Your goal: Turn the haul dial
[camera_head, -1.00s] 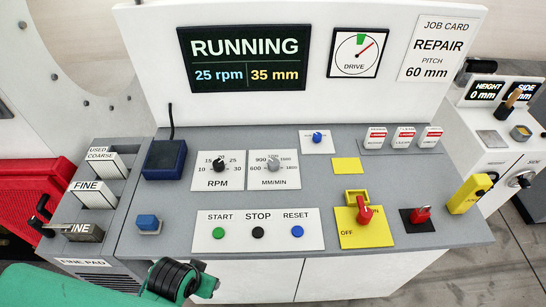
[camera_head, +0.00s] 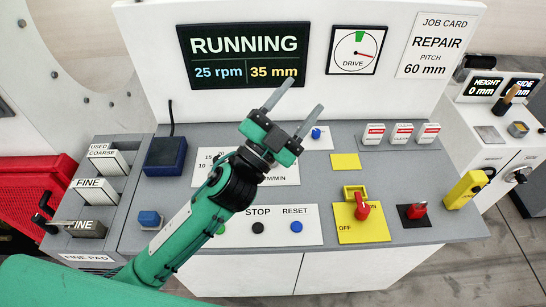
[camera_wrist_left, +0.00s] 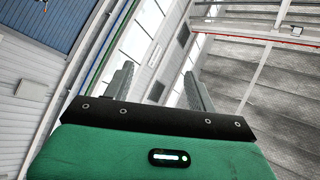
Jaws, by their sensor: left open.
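The white plate marked MM/MIN (camera_head: 284,179) on the console is partly covered by my left arm and gripper, and its grey dial is hidden. Only part of the lettering shows. The RPM plate (camera_head: 203,165) beside it is also mostly covered. My left gripper (camera_head: 301,97) is open and empty, raised above the console with its fingers pointing up and to the right. In the left wrist view its two fingers (camera_wrist_left: 158,84) are apart with nothing between them, against the ceiling and walls. My right gripper is not in view.
The screen (camera_head: 245,57) reads RUNNING, 25 rpm, 35 mm. The DRIVE gauge (camera_head: 356,50) needle points right, outside the green band. A job card (camera_head: 437,45) reads REPAIR, pitch 60 mm. A red switch (camera_head: 362,208) on yellow and the RESET button (camera_head: 296,227) stand at the front.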

